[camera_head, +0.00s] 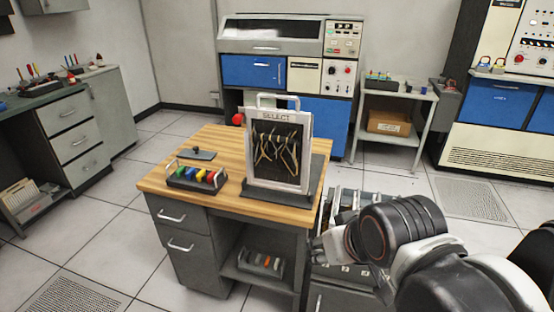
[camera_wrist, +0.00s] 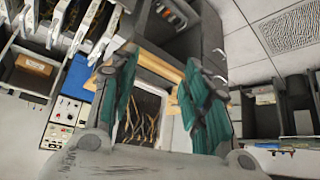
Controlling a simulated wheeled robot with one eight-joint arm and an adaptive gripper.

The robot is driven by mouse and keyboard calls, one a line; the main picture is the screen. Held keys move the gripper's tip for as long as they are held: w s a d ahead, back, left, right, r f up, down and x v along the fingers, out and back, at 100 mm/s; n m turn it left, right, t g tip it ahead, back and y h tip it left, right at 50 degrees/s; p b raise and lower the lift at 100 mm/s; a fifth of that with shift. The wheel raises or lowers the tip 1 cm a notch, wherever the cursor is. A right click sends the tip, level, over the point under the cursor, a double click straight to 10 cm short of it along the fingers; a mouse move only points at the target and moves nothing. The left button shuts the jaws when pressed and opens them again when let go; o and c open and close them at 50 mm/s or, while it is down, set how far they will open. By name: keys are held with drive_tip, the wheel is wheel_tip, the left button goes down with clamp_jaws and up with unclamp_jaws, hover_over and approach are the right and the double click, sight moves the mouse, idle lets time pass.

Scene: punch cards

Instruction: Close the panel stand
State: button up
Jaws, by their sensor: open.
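The panel stand stands upright on the wooden desk. Its panel (camera_head: 278,150) has a light frame, a "SELECT" label, a top handle (camera_head: 278,101) and tan cords on a dark face. A dark base (camera_head: 262,192) lies under it. The panel (camera_wrist: 145,112) also shows between my fingers in the wrist view, partly hidden by them. My gripper (camera_head: 325,246) is low at the right side of the desk, apart from the panel. In the wrist view my gripper (camera_wrist: 158,72) has its two teal fingers spread, with nothing held between them.
The wooden desk (camera_head: 225,150) also carries a rack of colored plugs (camera_head: 196,178) and a small dark plate (camera_head: 197,154). A drawer-like card unit (camera_head: 345,278) stands beside the desk, under my arm. A cart with a cardboard box (camera_head: 390,122) is behind.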

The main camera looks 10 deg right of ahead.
drive_tip(key=shift+w, duration=0.1)
drive_tip(key=c, duration=0.4)
drive_tip(key=w, duration=0.1)
drive_tip(key=w+d+r, duration=0.1)
drive_tip(key=shift+w+d+r+t+h, duration=0.2)
drive_tip(key=shift+w+t+h, duration=0.15)
drive_tip(key=shift+t+h, duration=0.05)
clamp_jaws()
drive_tip(key=w+d+r+n+t+h+p, duration=0.15)
drive_tip(key=w+r+n+t, duration=0.3)
drive_tip(key=w, duration=0.55)
drive_tip(key=w+d+r+n+t+h+p, duration=0.1)
drive_tip(key=w+r+n+t+p, duration=0.15)
drive_tip(key=w+r, duration=0.45)
drive_tip(key=w+a+f+n+t+y+p, duration=0.1)
drive_tip(key=w+a+f+n+y, duration=0.3)
drive_tip(key=a+n, duration=0.35)
drive_tip(key=w+a+f+n+t+y+p, duration=0.1)
drive_tip(key=w+a+f+n+y, duration=0.1)
drive_tip(key=w+a+n+y, duration=0.45)
drive_tip(key=w+a+n+b, duration=0.1)
drive_tip(key=w+a+b, duration=0.1)
drive_tip(key=w, duration=0.9)
drive_tip(key=shift+r+n+h+b, duration=0.25)
drive_tip(key=shift+n+h+b, duration=0.05)
drive_tip(key=shift+b, duration=0.25)
